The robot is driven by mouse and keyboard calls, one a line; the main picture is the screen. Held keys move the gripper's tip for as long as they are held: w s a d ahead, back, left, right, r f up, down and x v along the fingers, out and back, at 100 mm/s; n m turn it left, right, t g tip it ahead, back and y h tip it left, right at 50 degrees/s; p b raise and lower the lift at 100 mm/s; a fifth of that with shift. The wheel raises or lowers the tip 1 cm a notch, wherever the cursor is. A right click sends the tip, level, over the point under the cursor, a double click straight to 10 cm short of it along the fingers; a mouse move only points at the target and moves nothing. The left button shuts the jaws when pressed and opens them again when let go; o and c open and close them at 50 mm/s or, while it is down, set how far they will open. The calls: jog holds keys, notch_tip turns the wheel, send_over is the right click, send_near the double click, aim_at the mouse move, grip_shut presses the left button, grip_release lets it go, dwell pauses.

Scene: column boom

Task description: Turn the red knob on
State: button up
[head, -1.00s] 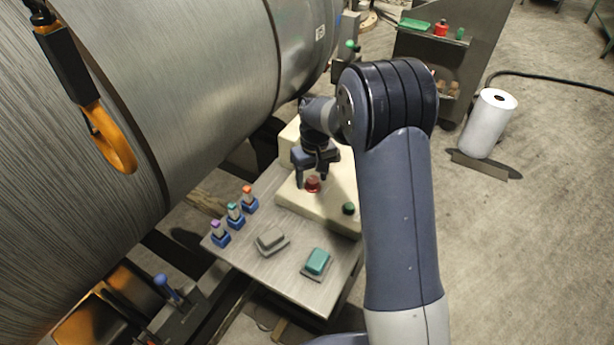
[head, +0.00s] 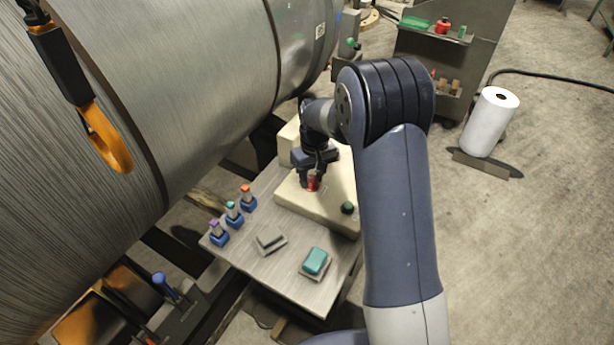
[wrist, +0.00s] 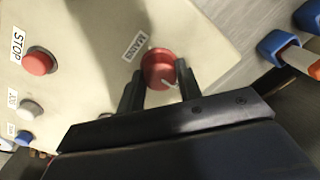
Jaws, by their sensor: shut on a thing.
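The red knob (wrist: 159,68) sits on a cream control panel (wrist: 95,50), beside a label reading "MAINS". A pale pointer line shows on its face. In the head view the red knob (head: 313,183) is partly hidden by my gripper (head: 312,178). In the wrist view my gripper (wrist: 159,90) has one finger on each side of the knob and is shut on it. The inside contact faces are partly hidden.
The panel also has a red STOP button (wrist: 39,62), a white button (wrist: 30,109), a blue button (wrist: 24,138) and a green button (head: 348,208). A teal block (head: 316,261), a grey block (head: 270,239) and blue-based pegs (head: 234,217) stand on the bench. A large metal cylinder (head: 200,90) is at left.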

jog(key=shift+f, duration=0.1)
jog(key=m+b, duration=0.1)
jog(key=m, duration=0.2)
jog(key=shift+s+m+b, duration=0.1)
jog(key=shift+m+b, duration=0.25)
jog(key=shift+m, duration=0.05)
jog(key=m+b, duration=0.1)
jog(key=m, duration=0.4)
jog(key=m+b, duration=0.1)
jog(key=m, duration=0.4)
jog(key=shift+s, duration=0.1)
jog(key=shift+m+t+b, duration=0.3)
jog(key=shift+m, duration=1.6)
